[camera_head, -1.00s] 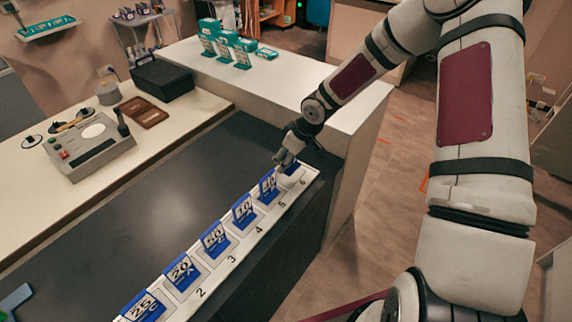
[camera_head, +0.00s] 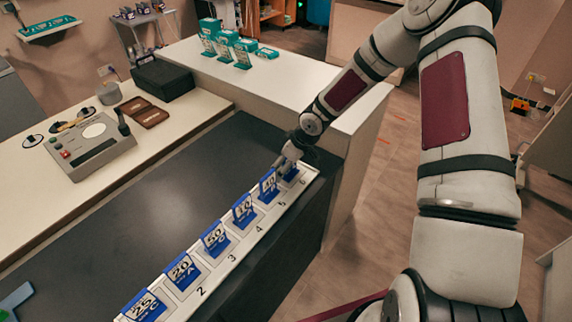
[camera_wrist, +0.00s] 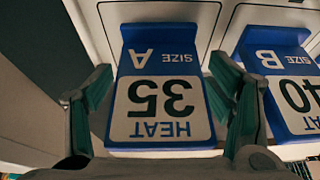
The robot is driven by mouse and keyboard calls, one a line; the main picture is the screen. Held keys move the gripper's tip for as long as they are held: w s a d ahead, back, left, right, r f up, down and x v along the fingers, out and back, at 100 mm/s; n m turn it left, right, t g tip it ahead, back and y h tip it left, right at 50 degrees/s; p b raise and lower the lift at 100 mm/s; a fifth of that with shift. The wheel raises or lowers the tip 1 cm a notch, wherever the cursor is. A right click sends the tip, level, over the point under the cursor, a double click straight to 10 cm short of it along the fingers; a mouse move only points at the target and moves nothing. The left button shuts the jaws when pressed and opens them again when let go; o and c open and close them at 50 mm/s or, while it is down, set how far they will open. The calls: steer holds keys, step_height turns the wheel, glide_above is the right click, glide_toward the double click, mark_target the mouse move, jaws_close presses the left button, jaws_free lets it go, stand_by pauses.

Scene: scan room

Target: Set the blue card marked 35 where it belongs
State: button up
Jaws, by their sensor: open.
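The blue card marked HEAT 35, SIZE A (camera_wrist: 160,100) is between my gripper's two green-padded fingers (camera_wrist: 162,88) in the wrist view. The fingers are open, with one on each side of the card. In the head view my gripper (camera_head: 283,164) is at the far end of the white numbered rack (camera_head: 250,243), and the card (camera_head: 291,173) shows there at slot 6, partly hidden. The blue card marked 40, SIZE B (camera_wrist: 292,92) stands in the neighbouring slot; it also shows in the head view (camera_head: 268,187).
More blue cards stand along the rack: one marked 10 (camera_head: 243,210), one apparently 50 (camera_head: 214,239), 20 (camera_head: 182,271) and 25 (camera_head: 145,305). The dark counter (camera_head: 150,205) left of the rack is mostly clear. Green boxes (camera_head: 222,42) stand on the white ledge behind.

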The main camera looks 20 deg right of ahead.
steer(key=shift+r, duration=0.15)
steer(key=s+d+r+m+h, duration=0.1)
steer(key=s+d+r+h, duration=0.1)
steer(key=s+r, duration=0.6)
steer(key=s+d+r+m+h+p, duration=0.15)
steer(key=s+r, duration=0.25)
steer(key=r, duration=0.8)
steer(key=s+d+r+m+h+b, duration=0.1)
steer(key=s+r+h, duration=0.1)
steer(key=s+r, duration=0.6)
steer(key=s+a+r+m+t+y, duration=0.1)
steer(key=s+a+r+m+y, duration=0.1)
steer(key=s+r, duration=0.8)
steer(key=s+a+m, duration=0.1)
steer(key=s+a, duration=0.1)
steer(key=s, duration=0.2)
steer(key=shift+a+r+m+t+y, duration=0.2)
steer(key=shift+m+t+y, duration=0.15)
steer(key=shift+t, duration=0.05)
